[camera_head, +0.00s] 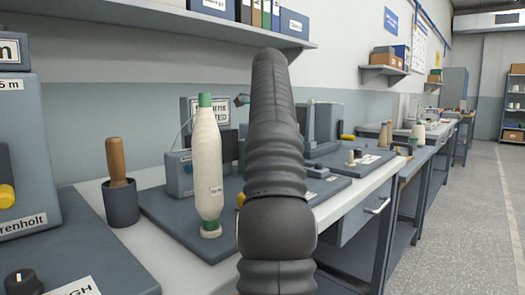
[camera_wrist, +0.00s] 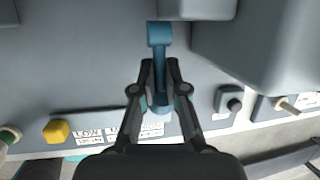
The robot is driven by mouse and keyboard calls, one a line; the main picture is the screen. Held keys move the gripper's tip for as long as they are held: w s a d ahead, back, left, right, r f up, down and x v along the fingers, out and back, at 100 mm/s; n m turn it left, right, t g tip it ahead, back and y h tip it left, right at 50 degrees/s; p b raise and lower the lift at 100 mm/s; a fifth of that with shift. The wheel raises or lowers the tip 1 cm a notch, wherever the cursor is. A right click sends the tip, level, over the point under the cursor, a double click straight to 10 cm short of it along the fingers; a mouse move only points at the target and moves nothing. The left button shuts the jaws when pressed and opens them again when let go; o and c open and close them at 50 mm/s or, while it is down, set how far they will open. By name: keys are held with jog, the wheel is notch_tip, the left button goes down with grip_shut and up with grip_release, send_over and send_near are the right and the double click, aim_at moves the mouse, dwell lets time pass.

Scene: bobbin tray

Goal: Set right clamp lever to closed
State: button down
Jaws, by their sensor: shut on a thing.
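A blue lever (camera_wrist: 158,36) stands out from a grey panel (camera_wrist: 70,70) in the upper middle of the wrist view. My gripper (camera_wrist: 160,66) is shut on this lever, with one dark finger on each side of its shaft. The blue wider end shows beyond the fingertips, and a blue part also shows between the fingers lower down. No lettering names the lever, so I cannot tell from the picture whether it is the right clamp lever. In the head view, my arm hides the gripper and the lever.
Near the gripper are a yellow knob (camera_wrist: 57,132), a label strip (camera_wrist: 120,133), a black knob (camera_wrist: 230,101) and a grey housing (camera_wrist: 255,40). In the head view, a white thread cone (camera_head: 207,170) and a wooden-handled tool (camera_head: 117,160) stand left of my arm. The aisle at right is clear.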

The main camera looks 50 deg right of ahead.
jog(key=c, duration=1.2)
grip_release()
jog(key=shift+r, duration=0.1)
jog(key=shift+s+a+r, duration=0.1)
jog(key=shift+r, duration=0.4)
jog(key=shift+s+a, duration=1.1)
jog(key=shift+s, duration=0.6)
jog(key=shift+s+a, duration=1.05)
jog(key=shift+s, duration=0.65)
jog(key=shift+s+a, duration=1.1)
jog(key=shift+s, duration=0.6)
